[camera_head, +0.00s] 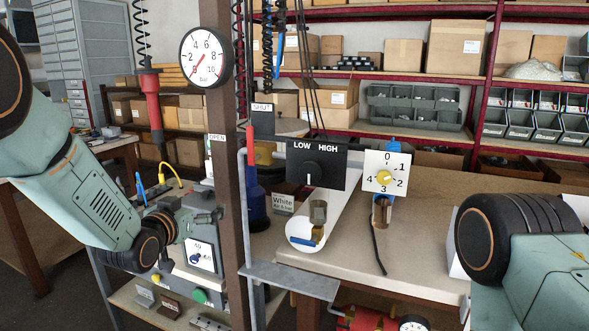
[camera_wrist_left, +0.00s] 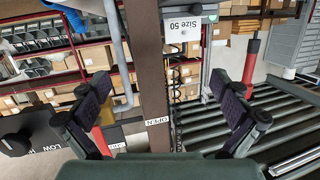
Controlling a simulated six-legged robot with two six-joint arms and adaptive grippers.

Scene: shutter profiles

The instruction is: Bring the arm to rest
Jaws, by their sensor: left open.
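My left arm (camera_head: 85,190) comes in from the left of the head view, its pale green link sloping down to a dark wrist. My left gripper (camera_head: 190,224) is small there, in front of the grey machine and left of the brown post. In the left wrist view the two dark finger pads of my left gripper (camera_wrist_left: 160,88) stand wide apart with nothing held between them. The brown post (camera_wrist_left: 150,70) shows in the gap, beyond the fingers. My right arm (camera_head: 530,260) shows at the right edge of the head view; its gripper is outside the picture.
The brown post (camera_head: 228,150) carries a round pressure gauge (camera_head: 206,57). Right of it are a black LOW/HIGH switch (camera_head: 316,166), a yellow-knobbed dial (camera_head: 385,172) and a white cylinder (camera_head: 325,218). The workbench (camera_head: 450,190) has free room on top. Shelves with boxes stand behind.

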